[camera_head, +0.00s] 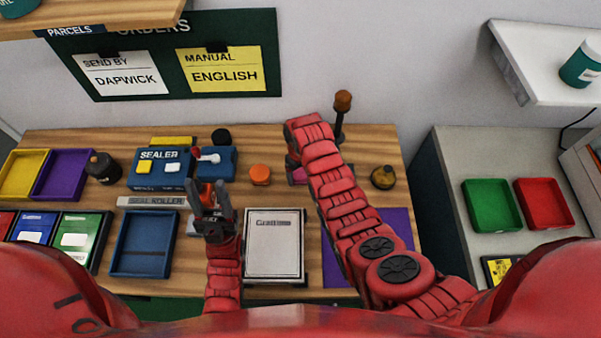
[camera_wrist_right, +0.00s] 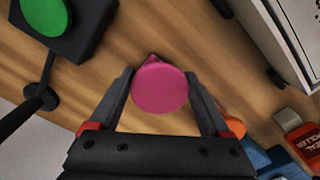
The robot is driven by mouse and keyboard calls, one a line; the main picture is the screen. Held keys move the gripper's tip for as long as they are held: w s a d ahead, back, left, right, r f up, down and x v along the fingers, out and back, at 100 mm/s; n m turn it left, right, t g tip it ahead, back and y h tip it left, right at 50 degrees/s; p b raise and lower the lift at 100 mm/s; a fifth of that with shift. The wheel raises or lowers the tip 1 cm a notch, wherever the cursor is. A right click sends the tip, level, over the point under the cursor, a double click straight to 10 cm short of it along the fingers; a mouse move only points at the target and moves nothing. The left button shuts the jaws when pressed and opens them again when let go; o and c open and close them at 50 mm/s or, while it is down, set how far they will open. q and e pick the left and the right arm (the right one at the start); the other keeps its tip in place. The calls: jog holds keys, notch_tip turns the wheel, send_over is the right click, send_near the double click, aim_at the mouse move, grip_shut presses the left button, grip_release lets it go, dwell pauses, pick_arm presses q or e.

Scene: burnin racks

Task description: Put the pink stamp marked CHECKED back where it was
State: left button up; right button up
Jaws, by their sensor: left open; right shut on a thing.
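The pink stamp (camera_wrist_right: 160,88) shows from above as a round pink top between the fingers of my right gripper (camera_wrist_right: 163,92) in the right wrist view. That gripper is shut on it. In the head view only a sliver of pink (camera_head: 298,176) shows beside my right arm, which hides most of the stamp and gripper. No CHECKED marking is visible, and I cannot tell whether the stamp touches the wooden table (camera_head: 285,135). My left gripper (camera_head: 211,187) is open and empty, in front of the blue sealer.
An orange round-topped thing (camera_head: 260,175) stands left of my right gripper. A brown-topped post (camera_head: 343,101) stands behind it. A green disc (camera_wrist_right: 45,15) on a dark block shows in the wrist view. A framed sheet (camera_head: 275,215) and blue tray (camera_head: 143,243) lie in front.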

aim_at(300, 173)
jog(key=shift+f, duration=0.2)
jog(key=o, duration=0.9)
jog(key=shift+r, duration=0.1)
jog(key=shift+r, duration=0.25)
notch_tip(300, 173, up, 5)
jog(key=shift+w+f+b, duration=0.1)
jog(key=shift+b, duration=1)
notch_tip(300, 173, up, 7)
jog(key=p, duration=0.5)
